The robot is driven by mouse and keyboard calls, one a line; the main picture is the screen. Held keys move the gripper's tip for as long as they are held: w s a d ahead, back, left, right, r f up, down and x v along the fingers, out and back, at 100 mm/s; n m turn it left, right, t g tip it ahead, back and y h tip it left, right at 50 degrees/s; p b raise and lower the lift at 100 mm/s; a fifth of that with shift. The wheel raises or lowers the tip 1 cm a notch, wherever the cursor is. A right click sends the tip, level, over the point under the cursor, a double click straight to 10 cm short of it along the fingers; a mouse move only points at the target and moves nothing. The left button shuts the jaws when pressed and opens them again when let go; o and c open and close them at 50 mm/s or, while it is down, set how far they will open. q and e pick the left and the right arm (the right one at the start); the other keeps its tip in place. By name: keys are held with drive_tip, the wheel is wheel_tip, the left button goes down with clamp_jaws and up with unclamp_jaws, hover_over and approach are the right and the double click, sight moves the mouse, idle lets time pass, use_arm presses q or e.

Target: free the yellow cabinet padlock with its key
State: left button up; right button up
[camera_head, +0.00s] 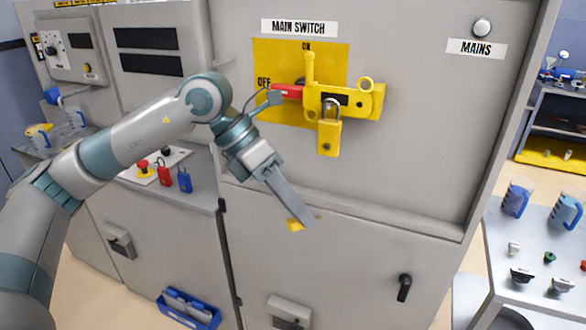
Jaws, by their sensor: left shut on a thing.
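The yellow padlock (329,139) hangs upright by its shackle from the yellow main switch handle assembly (345,99) on the grey cabinet front. A keyhole shows low on its body. My left gripper (297,219) points down and right, below and left of the padlock and apart from it. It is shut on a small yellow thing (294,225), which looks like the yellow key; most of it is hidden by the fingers. My right gripper is not in view.
A red piece (287,92) sits at the left of the switch handle. Red (164,172) and blue (184,180) padlocks stand on the ledge at left. A side table (540,245) with blue-handled jugs stands at right. The cabinet front below the padlock is clear.

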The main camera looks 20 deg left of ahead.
sight(330, 127)
use_arm(q)
drive_tip(key=r+n+t, duration=0.2)
drive_tip(key=r+n, duration=0.1)
drive_tip(key=n, duration=0.1)
drive_tip(key=r+n+t+y, duration=0.1)
drive_tip(key=r+n+t, duration=0.1)
drive_tip(key=r+n, duration=0.1)
drive_tip(key=shift+a+r+n, duration=0.2)
drive_tip(key=shift+r+n, duration=0.15)
drive_tip(key=shift+n, duration=0.15)
drive_tip(key=shift+a+r+n+t+y, duration=0.1)
drive_tip(key=shift+r+n+t+y, duration=0.3)
drive_tip(key=shift+r+n, duration=0.35)
drive_tip(key=shift+w+f, duration=0.1)
drive_tip(key=shift+w, duration=0.1)
drive_tip(key=w+p, duration=0.1)
drive_tip(key=w, duration=0.7)
idle(0.5)
idle(1.1)
idle(0.5)
